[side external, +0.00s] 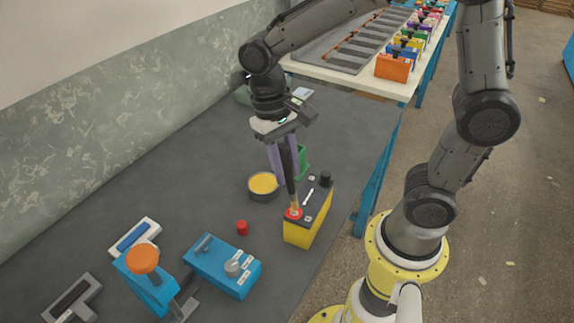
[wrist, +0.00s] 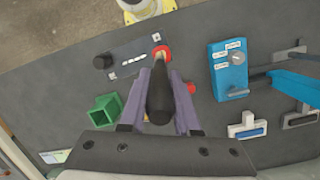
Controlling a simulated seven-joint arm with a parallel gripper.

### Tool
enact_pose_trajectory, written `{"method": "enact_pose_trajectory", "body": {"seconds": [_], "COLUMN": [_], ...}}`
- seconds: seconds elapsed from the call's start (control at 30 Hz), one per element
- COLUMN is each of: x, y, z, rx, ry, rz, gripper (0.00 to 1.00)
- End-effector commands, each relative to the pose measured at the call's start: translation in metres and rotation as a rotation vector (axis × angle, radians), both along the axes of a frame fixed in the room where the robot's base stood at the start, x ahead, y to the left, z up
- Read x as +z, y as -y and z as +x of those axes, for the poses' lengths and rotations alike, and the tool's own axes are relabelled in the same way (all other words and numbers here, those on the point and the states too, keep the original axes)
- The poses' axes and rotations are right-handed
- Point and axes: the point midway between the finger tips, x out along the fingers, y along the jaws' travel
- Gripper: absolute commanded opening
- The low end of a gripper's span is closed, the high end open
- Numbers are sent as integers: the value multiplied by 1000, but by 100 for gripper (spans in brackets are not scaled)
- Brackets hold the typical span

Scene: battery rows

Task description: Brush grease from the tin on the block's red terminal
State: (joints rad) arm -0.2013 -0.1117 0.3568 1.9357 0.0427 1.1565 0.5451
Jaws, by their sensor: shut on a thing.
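My gripper (side external: 282,158) is shut on a dark-handled brush (side external: 291,178), which points down. In the wrist view the brush handle (wrist: 160,95) sits between the purple fingers of my gripper (wrist: 160,85). The brush tip is at the red terminal (side external: 291,214) of the yellow block with a dark top (side external: 299,233); whether it presses on it I cannot tell. The red terminal also shows in the wrist view (wrist: 163,51), just beyond the handle. The block's dark terminal (side external: 326,178) is at its other end. The round tin of yellow grease (side external: 263,184) stands left of the brush.
A small red cap (side external: 242,227) lies left of the block. A green square holder (wrist: 104,109) stands near the brush. A blue box with a knob (side external: 222,266) and a blue device with an orange knob (side external: 143,259) stand at the front left. Bare mat lies between.

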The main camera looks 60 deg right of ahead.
Motion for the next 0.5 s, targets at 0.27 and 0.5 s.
{"method": "enact_pose_trajectory", "body": {"seconds": [0.27, 0.5], "x": [0, 4], "y": [-2, -2], "z": [0, 0], "rx": [0, 0], "ry": [-1, 0], "rz": [1, 1], "gripper": [0, 0]}}
